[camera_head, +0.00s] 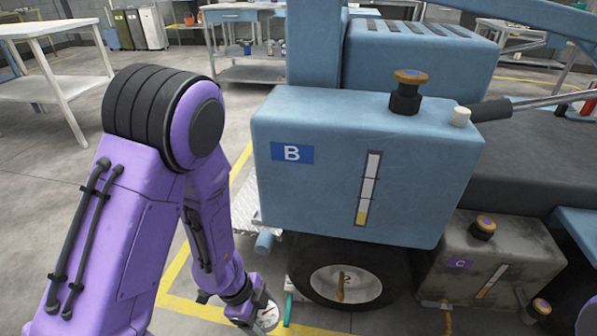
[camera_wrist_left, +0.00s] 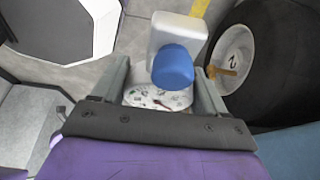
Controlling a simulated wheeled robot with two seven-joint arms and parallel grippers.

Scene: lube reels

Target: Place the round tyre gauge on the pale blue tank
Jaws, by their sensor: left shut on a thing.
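My left gripper (camera_head: 258,308) is low in the head view, left of the cart's wheel. In the left wrist view its two grey fingers (camera_wrist_left: 163,80) are shut on the round tyre gauge (camera_wrist_left: 156,98), whose white dial with dark marks shows between them. The pale blue tank (camera_head: 300,200) is the large box with a blue "B" label and an upright sight strip, in the middle of the head view. The held gauge is below and left of the tank, apart from it. My right gripper is not in view.
A grey tank marked C (camera_head: 500,258) sits lower right.

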